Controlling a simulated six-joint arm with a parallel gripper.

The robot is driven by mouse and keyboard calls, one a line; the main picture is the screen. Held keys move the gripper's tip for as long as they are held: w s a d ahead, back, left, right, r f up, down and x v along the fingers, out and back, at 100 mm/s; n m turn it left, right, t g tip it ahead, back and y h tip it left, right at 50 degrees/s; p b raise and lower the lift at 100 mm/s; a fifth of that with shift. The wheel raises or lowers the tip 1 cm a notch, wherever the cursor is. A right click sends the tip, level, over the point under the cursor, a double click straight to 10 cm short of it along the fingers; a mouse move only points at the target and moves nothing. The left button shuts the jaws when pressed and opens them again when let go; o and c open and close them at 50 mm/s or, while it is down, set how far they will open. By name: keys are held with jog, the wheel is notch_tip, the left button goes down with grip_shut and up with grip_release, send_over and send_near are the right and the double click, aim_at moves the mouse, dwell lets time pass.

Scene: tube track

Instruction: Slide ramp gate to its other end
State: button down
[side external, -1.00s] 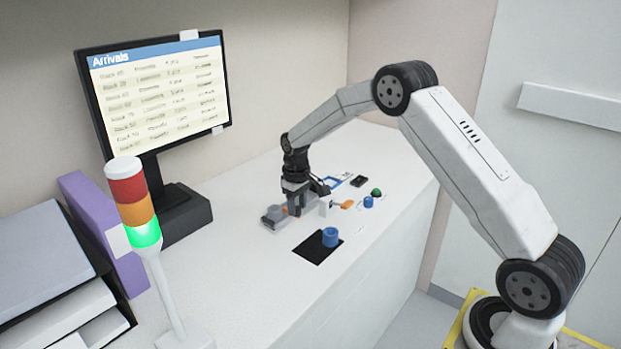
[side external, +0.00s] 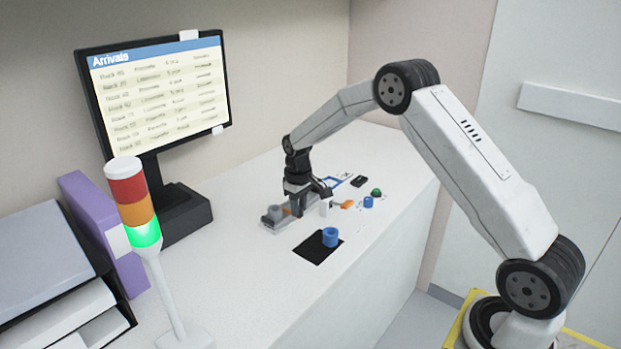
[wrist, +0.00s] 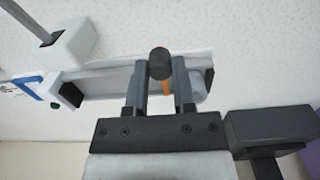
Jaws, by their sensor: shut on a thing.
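The ramp gate shows as a dark round knob (wrist: 160,62) between my fingertips in the wrist view. A thin orange strip (wrist: 166,88) shows just below the knob. My gripper (wrist: 160,78) is shut on the gate's knob. The pale grey track (wrist: 105,84) runs across behind the fingers, with dark pieces near both ends. In the side view my gripper (side external: 298,206) points down over the grey track (side external: 272,222) on the counter. The fingers hide most of the gate there.
A blue cup (side external: 330,237) stands on a black mat (side external: 309,252) in front of the track. To the right are an orange piece (side external: 346,204), a blue cylinder (side external: 368,202), a green ball (side external: 376,192) and a black box (side external: 357,181). A signal light (side external: 140,215) stands at left.

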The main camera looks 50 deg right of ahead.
jog(key=shift+s, duration=1.95)
jog(key=c, duration=0.7)
grip_release()
jog(key=shift+r, duration=0.15)
jog(key=shift+r, duration=2.4)
